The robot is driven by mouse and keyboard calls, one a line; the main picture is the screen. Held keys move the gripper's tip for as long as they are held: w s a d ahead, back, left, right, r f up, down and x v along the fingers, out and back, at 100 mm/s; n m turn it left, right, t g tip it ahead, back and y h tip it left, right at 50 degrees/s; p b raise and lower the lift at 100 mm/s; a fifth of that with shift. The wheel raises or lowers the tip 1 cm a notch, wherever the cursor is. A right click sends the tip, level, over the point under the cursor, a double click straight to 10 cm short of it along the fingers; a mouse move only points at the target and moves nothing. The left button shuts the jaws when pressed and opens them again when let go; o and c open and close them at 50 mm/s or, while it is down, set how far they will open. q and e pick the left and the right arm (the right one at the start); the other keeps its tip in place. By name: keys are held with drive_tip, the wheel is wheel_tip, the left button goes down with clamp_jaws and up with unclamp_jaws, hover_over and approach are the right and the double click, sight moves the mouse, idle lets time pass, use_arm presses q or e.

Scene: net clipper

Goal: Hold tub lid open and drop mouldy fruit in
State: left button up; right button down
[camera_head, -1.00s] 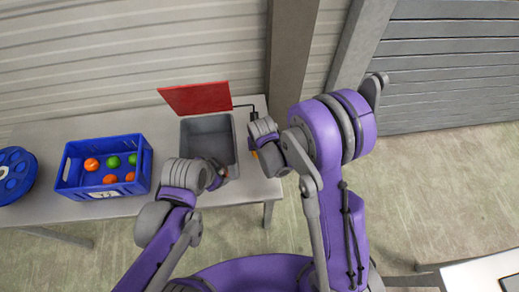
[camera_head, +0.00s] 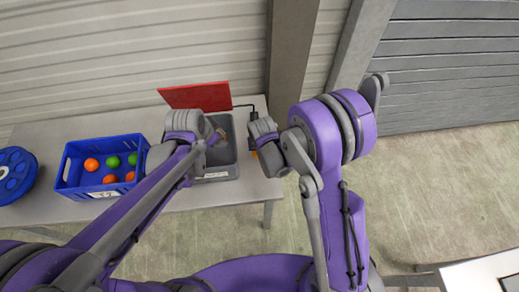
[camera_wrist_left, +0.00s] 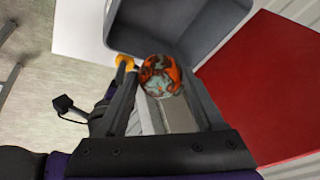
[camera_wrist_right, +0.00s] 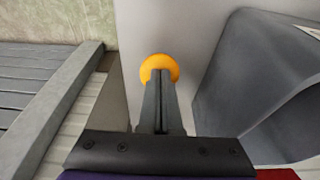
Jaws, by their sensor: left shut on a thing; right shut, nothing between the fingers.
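The grey tub (camera_head: 230,168) stands on the table with its red lid (camera_head: 197,96) raised at the back. My left gripper (camera_head: 219,136) is over the tub. In the left wrist view it is shut on a mouldy fruit (camera_wrist_left: 160,76), orange-red with grey-green patches. The tub's grey wall (camera_wrist_left: 185,25) and the red lid (camera_wrist_left: 262,85) also show there. My right gripper (camera_wrist_right: 163,88) is shut and empty, its fingertips at an orange knob (camera_wrist_right: 158,67) right of the tub. I cannot tell whether they press on it.
A blue crate (camera_head: 72,188) with several orange and green fruits stands left of the tub. A blue round object (camera_head: 15,175) lies at the table's far left. A black rod (camera_head: 245,106) runs beside the lid. A grey post (camera_head: 290,60) rises behind the table (camera_head: 60,128).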

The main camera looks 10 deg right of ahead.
use_arm(q)
drive_tip(key=shift+w, duration=0.65)
drive_tip(key=shift+w+f, duration=0.2)
drive_tip(key=shift+w, duration=0.1)
wheel_tip(320, 180, down, 13)
drive_tip(key=shift+r, duration=0.15)
drive_tip(key=shift+s, duration=0.1)
drive_tip(key=o, duration=1.4)
